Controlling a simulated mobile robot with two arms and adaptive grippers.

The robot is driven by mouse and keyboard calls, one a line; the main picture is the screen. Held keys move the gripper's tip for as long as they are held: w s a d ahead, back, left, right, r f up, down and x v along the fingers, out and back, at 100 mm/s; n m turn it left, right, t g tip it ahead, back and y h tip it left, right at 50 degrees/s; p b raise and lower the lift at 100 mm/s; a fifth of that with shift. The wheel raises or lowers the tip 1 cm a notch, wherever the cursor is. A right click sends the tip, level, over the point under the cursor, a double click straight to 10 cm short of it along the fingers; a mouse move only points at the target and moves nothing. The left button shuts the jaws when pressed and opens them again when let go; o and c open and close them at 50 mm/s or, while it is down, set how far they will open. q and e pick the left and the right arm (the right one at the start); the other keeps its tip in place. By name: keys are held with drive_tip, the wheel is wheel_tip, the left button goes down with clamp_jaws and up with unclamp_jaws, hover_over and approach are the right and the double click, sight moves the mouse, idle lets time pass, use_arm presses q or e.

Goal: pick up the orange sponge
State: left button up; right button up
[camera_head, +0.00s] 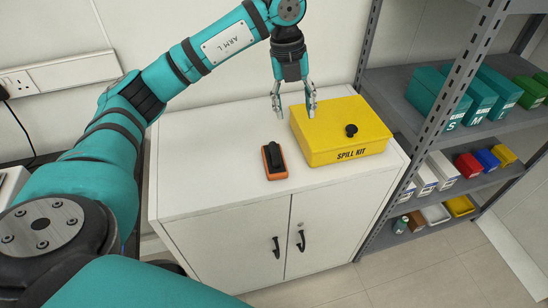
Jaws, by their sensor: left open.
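A small orange block (283,173) lies on the white cabinet top, left of the yellow case. It is the only thing there that fits the orange sponge. A black object (272,151) sits on top and covers most of its upper face, leaving orange along the edges. I cannot tell whether the two are joined. My left gripper (295,113) points down above the cabinet, behind the orange block and by the case's back left corner. Its fingers are spread with nothing between them. My right gripper is not in view.
The yellow spill kit case (318,146) with a black knob (351,130) stands close right of the orange block. The white cabinet top (205,180) is bare on the left. A grey shelf unit (400,78) with teal boxes (437,92) stands at the right.

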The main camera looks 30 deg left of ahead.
use_arm(q)
drive_tip(key=a+r+n+y, duration=0.1)
drive_tip(key=a+y, duration=0.1)
drive_tip(key=a, duration=0.2)
drive_tip(key=p, duration=0.2)
hover_over(275, 147)
wheel_tip(275, 147, down, 10)
drive_tip(key=shift+s+d+f, duration=0.15)
drive_tip(key=shift+f, duration=0.6)
drive_tip(key=shift+f+p, duration=0.3)
drive_tip(key=shift+p, duration=0.2)
drive_tip(key=f, duration=0.1)
drive_tip(key=f+p, duration=0.1)
drive_tip(key=f, duration=0.1)
drive_tip(key=shift+a+f, duration=0.3)
drive_tip(key=shift+f, duration=0.45)
clamp_jaws()
